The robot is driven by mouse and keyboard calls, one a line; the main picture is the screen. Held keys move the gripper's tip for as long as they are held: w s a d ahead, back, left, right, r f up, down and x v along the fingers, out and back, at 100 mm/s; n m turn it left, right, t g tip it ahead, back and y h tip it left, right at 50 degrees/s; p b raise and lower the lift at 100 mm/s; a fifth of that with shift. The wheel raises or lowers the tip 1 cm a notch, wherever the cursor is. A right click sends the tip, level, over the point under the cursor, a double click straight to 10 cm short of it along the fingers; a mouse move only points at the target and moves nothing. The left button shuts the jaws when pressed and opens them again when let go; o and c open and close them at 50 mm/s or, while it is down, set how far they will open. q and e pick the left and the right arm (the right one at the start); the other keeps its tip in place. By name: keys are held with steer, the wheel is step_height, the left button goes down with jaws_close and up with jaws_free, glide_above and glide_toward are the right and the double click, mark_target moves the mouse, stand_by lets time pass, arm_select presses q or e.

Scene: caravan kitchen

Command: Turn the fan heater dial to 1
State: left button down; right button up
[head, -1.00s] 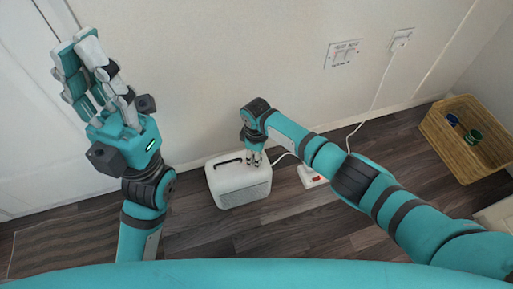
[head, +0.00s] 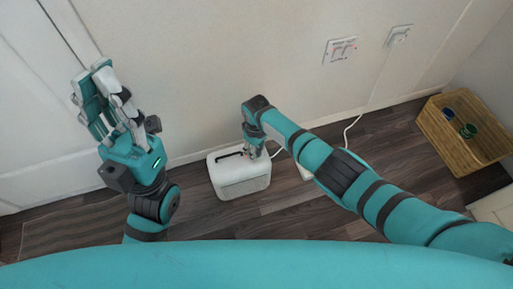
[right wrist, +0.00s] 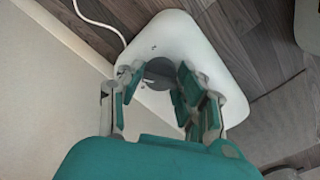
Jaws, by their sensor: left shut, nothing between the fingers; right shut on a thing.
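The white fan heater (head: 240,179) stands on the floor against the wall, with a dark handle slot in its top. Its round grey dial (right wrist: 160,73) shows in the right wrist view, on the heater's white top. My right gripper (head: 254,152) is at the top right of the heater. In the right wrist view its fingers (right wrist: 162,85) are on both sides of the dial and shut on it. The dial's markings are too small to read, so its setting is unclear. My left gripper (head: 91,78) is shut and empty, raised at the left, away from the heater.
A wicker basket (head: 465,153) with a blue and a green item stands at the right. Wall sockets (head: 341,50) are above, with a white cable (head: 361,118) running down. A striped mat (head: 75,228) lies at the left. Dark floor is open in front of the heater.

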steer(key=shift+a, duration=0.15)
steer(key=o, duration=1.2)
steer(key=shift+c, duration=0.2)
step_height(320, 180, up, 12)
